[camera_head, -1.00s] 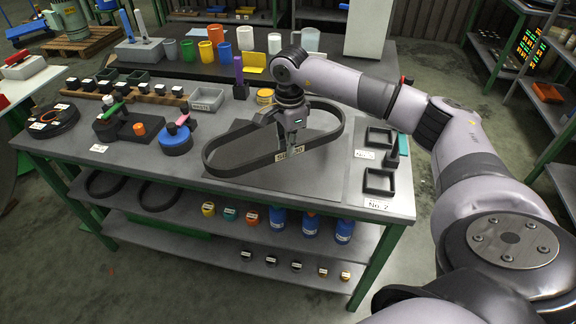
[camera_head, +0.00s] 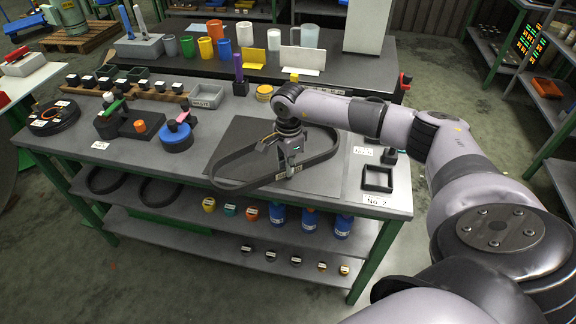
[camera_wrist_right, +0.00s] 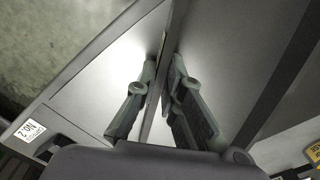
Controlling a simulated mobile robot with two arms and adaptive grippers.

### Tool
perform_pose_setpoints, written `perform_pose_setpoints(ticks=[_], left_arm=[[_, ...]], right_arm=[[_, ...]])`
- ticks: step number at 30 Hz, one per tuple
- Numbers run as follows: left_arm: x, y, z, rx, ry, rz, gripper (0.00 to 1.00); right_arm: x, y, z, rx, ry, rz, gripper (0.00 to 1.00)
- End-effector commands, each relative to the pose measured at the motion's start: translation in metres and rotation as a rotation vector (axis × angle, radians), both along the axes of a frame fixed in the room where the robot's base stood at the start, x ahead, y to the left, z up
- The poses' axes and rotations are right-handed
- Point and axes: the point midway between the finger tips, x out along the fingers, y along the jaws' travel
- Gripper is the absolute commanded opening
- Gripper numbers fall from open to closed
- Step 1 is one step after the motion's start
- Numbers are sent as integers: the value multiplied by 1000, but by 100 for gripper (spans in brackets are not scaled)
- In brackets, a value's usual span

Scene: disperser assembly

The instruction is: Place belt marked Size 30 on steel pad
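The belt is a dark oval band (camera_head: 236,187) with a small label on its near side by the gripper; the label's text is too small to read. My right gripper (camera_head: 288,164) is shut on this near side. In the right wrist view, its fingers (camera_wrist_right: 162,105) stand on either side of the thin belt edge (camera_wrist_right: 152,115). The steel pad (camera_head: 318,178) is a dark flat plate on the table under the belt's right part. The belt's left end reaches past the pad, and its near-left curve overlaps the table's front edge in the picture. Contact with the pad cannot be told.
Square black frames (camera_head: 377,179) with labels lie right of the pad. A blue round piece (camera_head: 176,139), a purple post (camera_head: 239,75) and a grey bin (camera_head: 207,95) stand left and behind. More belts (camera_head: 160,192) and blue containers (camera_head: 310,221) are on the shelf below.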

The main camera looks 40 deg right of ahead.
Motion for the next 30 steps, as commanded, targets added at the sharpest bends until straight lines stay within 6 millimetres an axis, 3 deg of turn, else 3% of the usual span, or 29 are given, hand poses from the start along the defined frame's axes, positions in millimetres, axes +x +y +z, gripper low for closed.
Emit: perform_pose_setpoints(ticks=[8,19,23,30], left_arm=[[1,0,0,0,-1,0,40],[2,0,-1,-1,-3,-1,40],[2,0,-7,-1,-3,-1,40],[2,0,-19,-1,-4,-2,40]], right_arm=[[0,0,1,0,-1,0,27],[1,0,6,1,-3,-1,27],[1,-1,25,-1,-7,-1,27],[0,0,76,0,-7,0,27]])
